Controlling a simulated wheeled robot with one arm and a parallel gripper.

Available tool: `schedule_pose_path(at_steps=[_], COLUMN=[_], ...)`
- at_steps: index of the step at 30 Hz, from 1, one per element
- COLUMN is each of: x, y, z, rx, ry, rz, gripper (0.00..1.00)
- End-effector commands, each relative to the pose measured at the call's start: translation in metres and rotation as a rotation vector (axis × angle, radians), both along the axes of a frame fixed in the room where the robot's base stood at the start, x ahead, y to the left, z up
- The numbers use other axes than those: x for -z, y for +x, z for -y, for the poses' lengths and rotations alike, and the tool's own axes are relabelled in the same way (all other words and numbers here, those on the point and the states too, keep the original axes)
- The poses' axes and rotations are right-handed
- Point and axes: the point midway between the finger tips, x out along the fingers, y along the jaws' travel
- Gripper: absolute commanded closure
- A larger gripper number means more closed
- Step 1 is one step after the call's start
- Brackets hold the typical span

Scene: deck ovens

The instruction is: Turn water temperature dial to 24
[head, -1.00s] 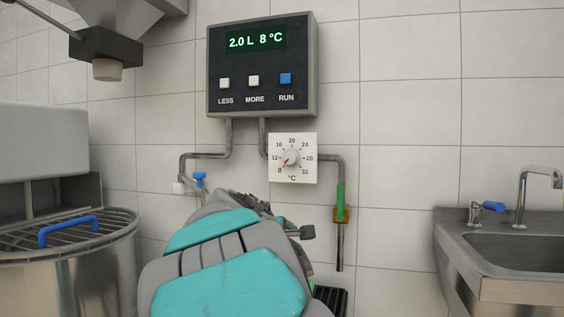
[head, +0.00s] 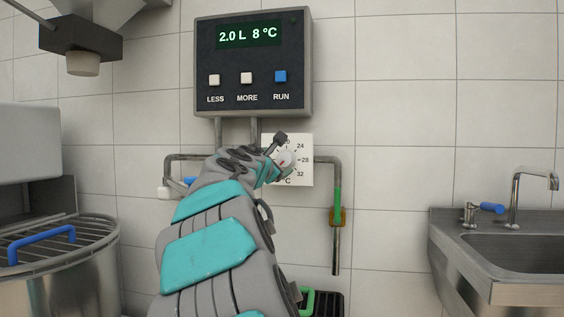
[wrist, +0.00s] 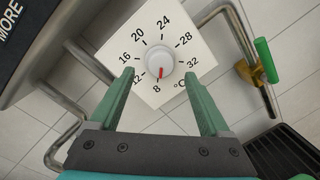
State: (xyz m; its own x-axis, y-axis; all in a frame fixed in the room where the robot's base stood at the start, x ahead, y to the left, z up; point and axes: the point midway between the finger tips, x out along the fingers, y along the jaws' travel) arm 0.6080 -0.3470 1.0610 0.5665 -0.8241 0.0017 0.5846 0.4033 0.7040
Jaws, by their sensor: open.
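The water temperature dial is a round pale knob (wrist: 160,62) on a white square plate (wrist: 205,62) marked 8 to 32 °C. Its red pointer aims at the 8 in the wrist view. In the head view the knob (head: 285,160) is partly covered by my gripper, which hides the plate's left side. My gripper (wrist: 158,76) is open and empty, with one green finger on each side of the knob in the wrist view. I cannot tell whether either finger touches it. The display (head: 248,35) above reads 2.0 L 8 °C.
The dark control box (head: 298,65) with LESS, MORE and RUN buttons hangs just above the dial. A pipe (head: 337,220) with a green section runs down at the right. A steel sink (head: 480,245) stands far right, a mixing bowl (head: 60,265) at left.

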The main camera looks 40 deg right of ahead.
Motion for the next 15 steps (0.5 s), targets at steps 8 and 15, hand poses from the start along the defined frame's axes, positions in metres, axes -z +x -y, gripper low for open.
schedule_pose_path(at_steps=[8, 15], x=[0.001, 0.000], y=[0.019, 0.022], z=[0.028, 0.033], rx=[0.000, 0.000], ry=[0.003, 0.002], rz=[0.000, 0.001], gripper=[0.20, 0.20])
